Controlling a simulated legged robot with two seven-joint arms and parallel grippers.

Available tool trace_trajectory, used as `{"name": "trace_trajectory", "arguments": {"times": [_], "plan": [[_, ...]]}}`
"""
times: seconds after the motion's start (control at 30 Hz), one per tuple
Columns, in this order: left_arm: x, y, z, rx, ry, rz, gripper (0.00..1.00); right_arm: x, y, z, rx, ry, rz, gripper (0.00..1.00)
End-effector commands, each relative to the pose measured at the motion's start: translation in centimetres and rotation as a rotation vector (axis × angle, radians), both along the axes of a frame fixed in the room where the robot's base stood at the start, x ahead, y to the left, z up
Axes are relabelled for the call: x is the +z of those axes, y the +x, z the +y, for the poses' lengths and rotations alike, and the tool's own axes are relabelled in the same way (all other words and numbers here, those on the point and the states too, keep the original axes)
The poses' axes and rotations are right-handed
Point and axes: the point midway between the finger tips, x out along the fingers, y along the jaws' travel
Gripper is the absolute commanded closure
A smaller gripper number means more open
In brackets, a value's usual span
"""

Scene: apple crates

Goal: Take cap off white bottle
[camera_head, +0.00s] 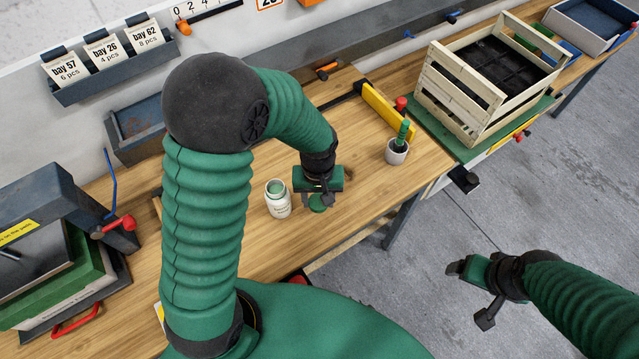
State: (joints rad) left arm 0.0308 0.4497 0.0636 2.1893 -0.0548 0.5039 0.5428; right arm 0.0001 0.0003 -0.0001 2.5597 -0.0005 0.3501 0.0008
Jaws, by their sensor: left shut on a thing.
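The white bottle (279,206) stands upright on the wooden workbench (345,248). Its mouth is uncovered and shows a pale green inside. My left gripper (318,201) is just right of the bottle, apart from it, pointing down. It is shut on a round green cap (318,208), which its fingers partly hide. My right gripper (469,294) is open and empty, over the grey floor to the right of the bench.
A wooden crate (460,100) stands at the upper right. A dark metal press-like fixture (60,205) is at the left. The bench front near the bottle is clear.

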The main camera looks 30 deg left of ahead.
Motion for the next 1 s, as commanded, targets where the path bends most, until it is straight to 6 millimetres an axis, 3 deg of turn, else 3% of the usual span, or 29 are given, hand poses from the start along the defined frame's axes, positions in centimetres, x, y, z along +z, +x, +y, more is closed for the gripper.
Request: {"name": "trace_trajectory", "arguments": {"times": [0.1, 0.23, 0.5, 1.0], "plan": [[-0.2, 3.3, 1.0, 0.001, -0.001, 0.000, 1.00, 0.7, -0.1, 0.1, 0.000, 0.000, -0.001, 0.20], [-0.4, 5.2, 1.4, 0.001, 0.000, 0.000, 1.00, 0.8, 0.0, 0.0, 0.001, 0.000, 0.000, 0.20], [-4.0, 5.5, 1.4, -0.001, 0.000, 0.002, 1.00, 1.1, 0.0, 0.0, 0.000, 0.000, 0.000, 0.20], [-5.1, 5.4, 1.5, -0.002, 0.000, 0.004, 1.00, 0.5, 0.0, 0.0, 0.000, 0.000, 0.000, 0.20]]}}
